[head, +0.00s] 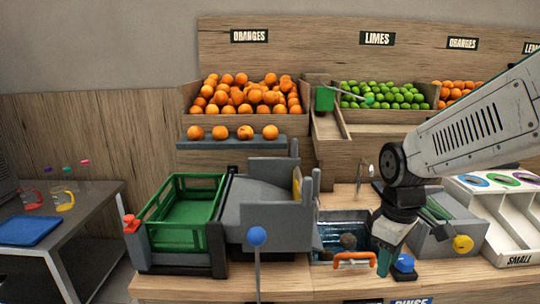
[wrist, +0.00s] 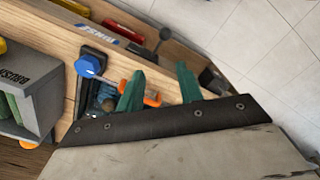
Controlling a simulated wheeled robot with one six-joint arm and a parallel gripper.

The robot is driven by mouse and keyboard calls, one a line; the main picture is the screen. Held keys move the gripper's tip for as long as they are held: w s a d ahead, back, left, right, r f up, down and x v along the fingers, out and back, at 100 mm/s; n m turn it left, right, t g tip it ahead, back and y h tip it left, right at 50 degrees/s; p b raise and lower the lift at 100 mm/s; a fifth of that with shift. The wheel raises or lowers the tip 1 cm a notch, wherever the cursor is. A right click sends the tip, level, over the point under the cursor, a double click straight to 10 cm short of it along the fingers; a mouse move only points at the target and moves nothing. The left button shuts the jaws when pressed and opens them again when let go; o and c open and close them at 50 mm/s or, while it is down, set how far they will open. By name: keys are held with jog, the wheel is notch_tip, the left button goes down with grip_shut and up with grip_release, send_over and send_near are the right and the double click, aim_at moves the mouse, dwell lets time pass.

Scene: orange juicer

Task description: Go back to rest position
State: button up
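My gripper (head: 384,262) hangs at the end of my arm, at the right side of the rinse basin (head: 338,232) in the head view. In the wrist view its two green fingers (wrist: 160,76) stand apart with nothing between their tips. An orange handle (head: 355,260) lies at the front of the basin, left of my gripper. In the wrist view the orange handle (wrist: 152,101) is partly hidden behind one finger. A blue knob (head: 404,263) is close to the right of my gripper, and it also shows in the wrist view (wrist: 86,67).
A green crate (head: 184,230) and a grey juicer machine (head: 262,200) stand left of the basin. A grey unit with a yellow knob (head: 463,244) and a white sorting tray (head: 500,215) are to the right. Orange bins (head: 187,105) and lime bins line the back.

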jog(key=s+d+r+m, duration=0.1)
jog(key=s+r+m, duration=0.2)
jog(key=s, duration=0.5)
jog(key=s+d+r+m+t, duration=0.1)
jog(key=s+r+m, duration=0.3)
jog(key=s, duration=0.5)
jog(key=shift+s+r+m+t, duration=0.2)
jog(key=shift+m+t, duration=0.1)
jog(key=shift+m, duration=0.3)
